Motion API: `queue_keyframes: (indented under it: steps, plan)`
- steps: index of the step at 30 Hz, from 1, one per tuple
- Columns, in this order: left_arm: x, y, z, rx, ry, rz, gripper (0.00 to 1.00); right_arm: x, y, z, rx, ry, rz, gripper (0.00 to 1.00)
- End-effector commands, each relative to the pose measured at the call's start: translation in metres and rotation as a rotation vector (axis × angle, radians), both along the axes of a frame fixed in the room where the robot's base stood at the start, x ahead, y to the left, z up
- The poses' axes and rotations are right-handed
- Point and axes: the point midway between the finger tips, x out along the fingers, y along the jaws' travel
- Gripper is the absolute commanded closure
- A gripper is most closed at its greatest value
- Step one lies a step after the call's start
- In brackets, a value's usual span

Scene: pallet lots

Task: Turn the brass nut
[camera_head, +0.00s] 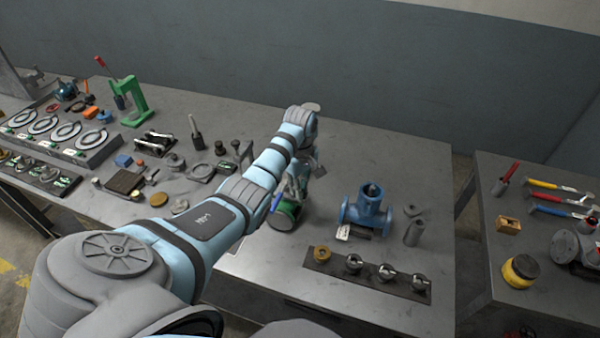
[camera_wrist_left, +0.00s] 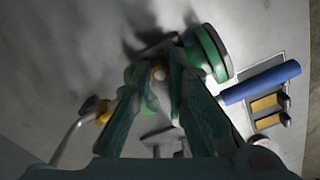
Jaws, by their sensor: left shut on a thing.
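My left gripper (camera_wrist_left: 160,78) points down at a green and grey fitting with a green round flange (camera_wrist_left: 207,53). In the left wrist view its two fingers close in on a small pale round part of the fitting. In the head view the green fitting (camera_head: 285,216) stands on the bench below my left wrist, and my arm hides much of it. A brass-coloured piece (camera_wrist_left: 103,112) with a bent grey lever or pipe is left of the fingers, apart from their tips. I cannot tell whether it is the brass nut. My right gripper is not in view.
A blue handle (camera_wrist_left: 262,82) lies beside the fitting. A blue flanged valve (camera_head: 367,210) stands to its right. A dark strip (camera_head: 340,269) in front holds a brass ring (camera_head: 322,254) and several knobs. Small tools crowd the bench's left side; its back right is clear.

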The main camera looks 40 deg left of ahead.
Motion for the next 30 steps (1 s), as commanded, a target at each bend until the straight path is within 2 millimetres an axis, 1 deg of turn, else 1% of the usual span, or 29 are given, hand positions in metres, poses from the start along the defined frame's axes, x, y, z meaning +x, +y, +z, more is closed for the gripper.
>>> queue_keyframes:
  steps: [2,3,5,6,7,14,17,20,25,27,30]
  plan:
    - [0.002,0.001,0.002,0.002,-0.007,0.000,1.00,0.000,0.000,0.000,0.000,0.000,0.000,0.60]
    - [0.002,0.001,0.003,0.001,-0.008,0.001,0.84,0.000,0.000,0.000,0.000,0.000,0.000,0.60]
    - [0.002,0.001,0.002,0.002,-0.007,0.001,0.75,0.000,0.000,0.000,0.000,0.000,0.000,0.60]
    - [0.002,0.001,0.002,0.002,-0.007,0.001,0.68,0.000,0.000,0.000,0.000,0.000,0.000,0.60]
    - [0.002,0.001,0.002,0.002,-0.006,0.001,0.66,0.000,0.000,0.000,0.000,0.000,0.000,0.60]
    - [0.001,0.000,0.001,0.001,-0.003,0.001,0.66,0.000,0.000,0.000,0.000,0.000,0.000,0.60]
    - [0.001,0.000,0.006,0.001,-0.004,0.001,0.66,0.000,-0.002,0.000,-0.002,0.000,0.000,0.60]
    - [0.002,0.001,0.022,0.002,-0.006,0.000,0.66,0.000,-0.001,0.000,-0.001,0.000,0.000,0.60]
    - [0.002,0.000,0.060,0.002,-0.007,0.000,0.66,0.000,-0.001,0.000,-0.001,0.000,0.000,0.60]
    - [0.002,0.000,0.070,0.002,-0.007,0.001,0.66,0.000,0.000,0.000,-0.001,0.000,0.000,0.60]
    - [0.001,0.000,0.077,0.001,-0.004,0.001,0.66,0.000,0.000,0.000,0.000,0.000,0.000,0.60]
